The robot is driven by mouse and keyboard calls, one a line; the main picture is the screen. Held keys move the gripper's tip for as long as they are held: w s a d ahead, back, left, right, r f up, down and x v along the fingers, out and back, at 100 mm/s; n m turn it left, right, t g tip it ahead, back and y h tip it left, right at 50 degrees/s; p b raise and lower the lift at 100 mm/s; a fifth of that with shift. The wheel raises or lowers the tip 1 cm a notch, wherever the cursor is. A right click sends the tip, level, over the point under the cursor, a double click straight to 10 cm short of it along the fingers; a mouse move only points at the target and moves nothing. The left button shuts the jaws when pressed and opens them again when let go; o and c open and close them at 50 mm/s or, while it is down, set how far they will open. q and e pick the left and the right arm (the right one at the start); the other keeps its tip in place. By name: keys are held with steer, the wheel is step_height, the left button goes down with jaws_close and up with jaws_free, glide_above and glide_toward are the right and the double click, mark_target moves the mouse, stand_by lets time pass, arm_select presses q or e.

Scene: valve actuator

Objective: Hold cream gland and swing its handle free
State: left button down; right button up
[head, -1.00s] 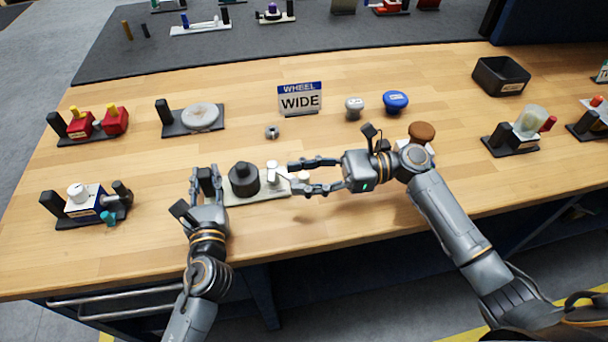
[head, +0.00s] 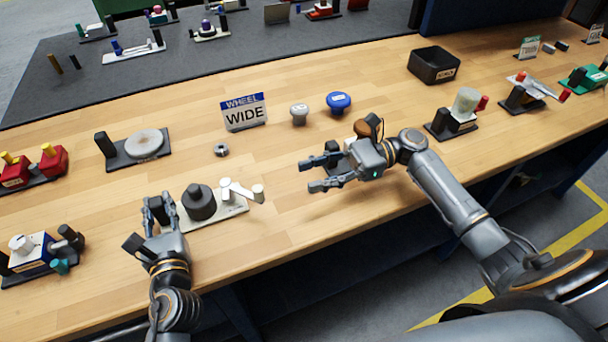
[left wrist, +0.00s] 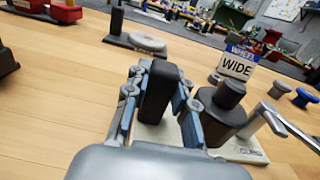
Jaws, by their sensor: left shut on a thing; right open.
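The cream gland has a pale base (head: 234,211), a dark stepped body (head: 200,204) and a black upright post at its left end. Its white handle (head: 241,190) reaches right, its knobbed tip past the base's right end. In the left wrist view the pale handle (left wrist: 264,112) shows right of the dark body. My left gripper (head: 155,206) is shut on the black post (left wrist: 166,90), one finger on each side. My right gripper (head: 308,176) is open and empty, right of the handle's tip and apart from it.
A WHEEL WIDE sign (head: 244,113), a small metal nut (head: 221,150) and grey and blue knobs (head: 338,102) stand behind the gland. A black-based fixture with a round disc (head: 144,144) stands behind left. A blue-white fixture (head: 32,250) sits left. Wood in front is clear.

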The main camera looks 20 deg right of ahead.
arm_select(q)
steer(key=shift+f, duration=0.25)
steer(key=c, duration=1.1)
jaws_free()
steer(key=shift+o, duration=0.3)
steer(key=shift+r, duration=0.1)
arm_select(e)
steer(key=shift+w, duration=0.1)
